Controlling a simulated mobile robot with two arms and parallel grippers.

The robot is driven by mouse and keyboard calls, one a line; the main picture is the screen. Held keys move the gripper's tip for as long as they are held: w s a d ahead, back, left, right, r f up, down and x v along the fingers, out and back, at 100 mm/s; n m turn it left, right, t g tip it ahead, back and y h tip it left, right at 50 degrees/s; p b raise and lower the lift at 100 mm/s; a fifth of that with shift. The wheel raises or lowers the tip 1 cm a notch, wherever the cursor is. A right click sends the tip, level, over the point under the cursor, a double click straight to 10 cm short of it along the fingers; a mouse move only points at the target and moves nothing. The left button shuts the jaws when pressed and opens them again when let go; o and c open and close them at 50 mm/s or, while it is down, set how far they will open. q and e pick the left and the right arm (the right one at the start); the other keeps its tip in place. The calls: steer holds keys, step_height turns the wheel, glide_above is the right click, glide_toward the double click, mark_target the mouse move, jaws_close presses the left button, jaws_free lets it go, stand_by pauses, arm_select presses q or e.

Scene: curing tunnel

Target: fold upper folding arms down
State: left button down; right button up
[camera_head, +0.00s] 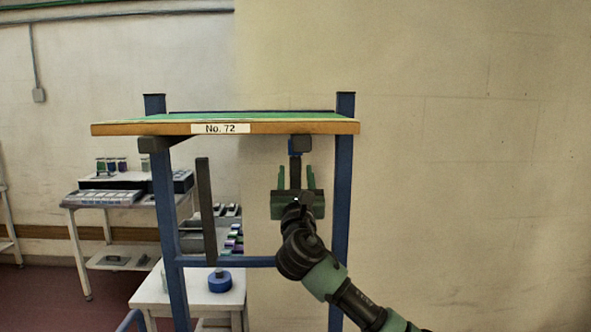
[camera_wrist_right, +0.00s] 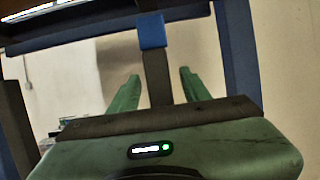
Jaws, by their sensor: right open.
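A blue-framed rack (camera_head: 343,210) holds a board marked No. 72 (camera_head: 160,128) across its top. The right folding arm, a dark bar with a blue piece at its upper end (camera_head: 295,148), shows under the board's right part. My right gripper (camera_head: 296,177) is open below the board, its green fingers on either side of this bar. In the right wrist view the bar (camera_wrist_right: 158,80) stands between the fingers with gaps visible on both sides. Another dark bar (camera_head: 206,212), apparently the left folding arm, hangs nearly upright under the board's left part. My left gripper is not in view.
Behind the rack on the left stands a table (camera_head: 75,200) with trays and small jars. A low white table (camera_head: 165,297) with a blue round object (camera_head: 219,282) stands behind the rack's lower left. The right side shows only bare wall.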

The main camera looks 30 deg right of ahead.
steer(key=shift+w+d+r, duration=0.1)
steer(key=shift+w+d, duration=0.05)
steer(key=shift+w, duration=0.1)
jaws_close()
stand_by(1.4)
